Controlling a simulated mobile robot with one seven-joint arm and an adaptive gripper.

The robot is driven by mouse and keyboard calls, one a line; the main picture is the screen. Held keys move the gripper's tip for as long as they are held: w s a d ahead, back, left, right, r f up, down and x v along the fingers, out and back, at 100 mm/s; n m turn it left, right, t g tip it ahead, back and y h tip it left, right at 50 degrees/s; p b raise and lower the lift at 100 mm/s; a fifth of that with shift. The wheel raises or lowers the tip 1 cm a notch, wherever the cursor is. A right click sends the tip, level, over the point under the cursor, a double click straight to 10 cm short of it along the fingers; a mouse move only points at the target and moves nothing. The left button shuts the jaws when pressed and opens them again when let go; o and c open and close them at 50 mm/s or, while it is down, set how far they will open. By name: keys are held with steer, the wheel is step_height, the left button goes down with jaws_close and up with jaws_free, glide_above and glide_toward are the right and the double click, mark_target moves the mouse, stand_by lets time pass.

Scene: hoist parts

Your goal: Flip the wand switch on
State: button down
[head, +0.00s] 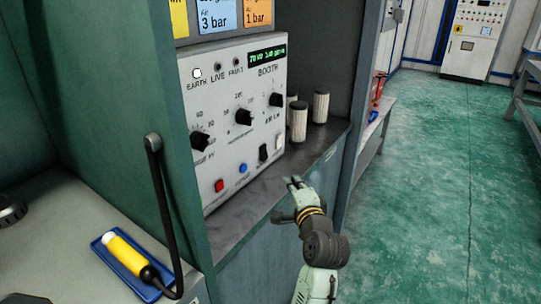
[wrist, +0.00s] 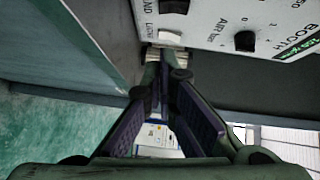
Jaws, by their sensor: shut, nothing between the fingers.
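The grey control panel (head: 235,130) marked BOOTH faces me. In the wrist view a black switch (wrist: 175,5) shows at the top edge beside lettering that seems to read WAND, partly cut off. I cannot tell which way it is flipped. My gripper (head: 293,182) is shut and empty, below and right of the switch in the head view.
The panel carries black knobs (head: 244,117), a red button (head: 219,185), a blue button (head: 243,168) and a lit EARTH lamp (head: 197,73). Pale ribbed cylinders (head: 320,106) stand right of it on the ledge. A yellow wand (head: 125,254) lies in a blue tray (head: 104,244) at left.

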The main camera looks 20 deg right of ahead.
steer(key=shift+d, duration=0.2)
steer(key=p, duration=0.3)
glide_toward(264, 153)
steer(key=w+d, duration=0.1)
steer(key=d, duration=0.1)
steer(key=w+d+f, duration=0.1)
steer(key=d+f, duration=0.1)
steer(key=d, duration=0.1)
steer(key=shift+w+d, duration=0.35)
steer(key=shift+w, duration=0.05)
steer(key=w+a, duration=0.1)
steer(key=w+p, duration=0.1)
steer(key=w, duration=0.1)
steer(key=shift+a+f, duration=0.35)
steer(key=shift+a, duration=0.05)
steer(key=shift+w+a+f, duration=0.15)
steer(key=shift+w+a, duration=0.15)
steer(key=shift+w, duration=0.05)
